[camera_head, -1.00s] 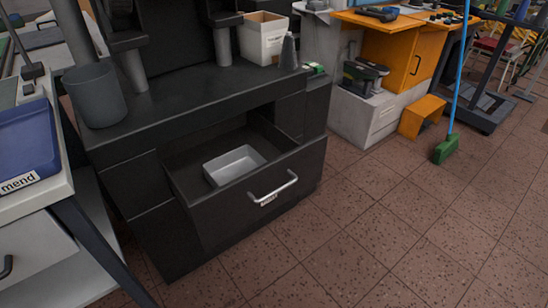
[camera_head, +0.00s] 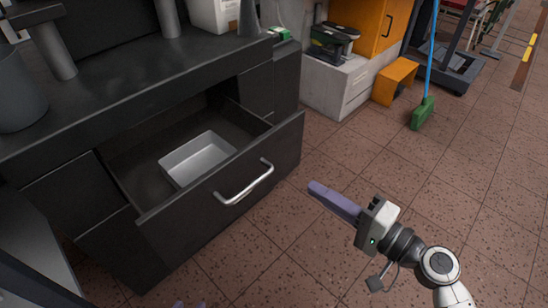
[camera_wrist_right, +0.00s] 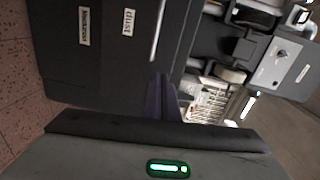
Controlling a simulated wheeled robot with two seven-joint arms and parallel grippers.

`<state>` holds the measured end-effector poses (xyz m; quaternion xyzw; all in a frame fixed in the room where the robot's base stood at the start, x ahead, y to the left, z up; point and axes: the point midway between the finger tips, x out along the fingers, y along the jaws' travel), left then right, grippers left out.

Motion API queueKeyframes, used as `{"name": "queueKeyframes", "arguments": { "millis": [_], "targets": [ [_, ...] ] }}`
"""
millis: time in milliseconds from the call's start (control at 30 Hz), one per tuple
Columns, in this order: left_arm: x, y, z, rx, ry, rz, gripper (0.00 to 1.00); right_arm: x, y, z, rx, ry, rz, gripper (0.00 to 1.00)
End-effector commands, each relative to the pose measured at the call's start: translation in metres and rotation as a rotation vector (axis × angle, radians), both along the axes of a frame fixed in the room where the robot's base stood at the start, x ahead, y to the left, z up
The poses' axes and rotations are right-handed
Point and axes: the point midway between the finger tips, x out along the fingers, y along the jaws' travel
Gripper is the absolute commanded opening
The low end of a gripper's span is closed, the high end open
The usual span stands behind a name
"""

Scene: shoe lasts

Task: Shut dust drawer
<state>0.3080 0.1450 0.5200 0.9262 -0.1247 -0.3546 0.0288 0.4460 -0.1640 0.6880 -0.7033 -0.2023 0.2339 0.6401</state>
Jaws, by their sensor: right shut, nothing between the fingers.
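The dust drawer (camera_head: 225,205) is pulled out of the dark cabinet, with its silver bar handle (camera_head: 245,183) on the front. A grey metal tray (camera_head: 197,158) lies inside it. In the right wrist view the drawer front (camera_wrist_right: 138,60) carries a label reading "dust" (camera_wrist_right: 128,22). My right gripper (camera_head: 318,189) is shut and empty, to the right of the drawer front and apart from it in the head view. Its fingers also show in the right wrist view (camera_wrist_right: 160,95). Only the purple fingertips of my left gripper (camera_head: 188,304) show at the bottom edge, spaced apart; the rest is out of frame.
The cabinet's dark top (camera_head: 110,115) overhangs the drawer. A grey cup (camera_head: 18,95) stands on its left. The tiled floor before the drawer is clear.

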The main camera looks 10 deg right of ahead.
Motion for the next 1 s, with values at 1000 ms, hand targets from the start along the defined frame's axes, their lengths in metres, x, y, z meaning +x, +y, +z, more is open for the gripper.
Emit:
{"name": "queueKeyframes", "arguments": {
  "millis": [1000],
  "targets": [
    [-0.002,0.001,0.001,0.011,0.006,-0.007,0.31,0.117,0.076,0.018,0.101,-0.016,0.0,0.0]
  ]
}}
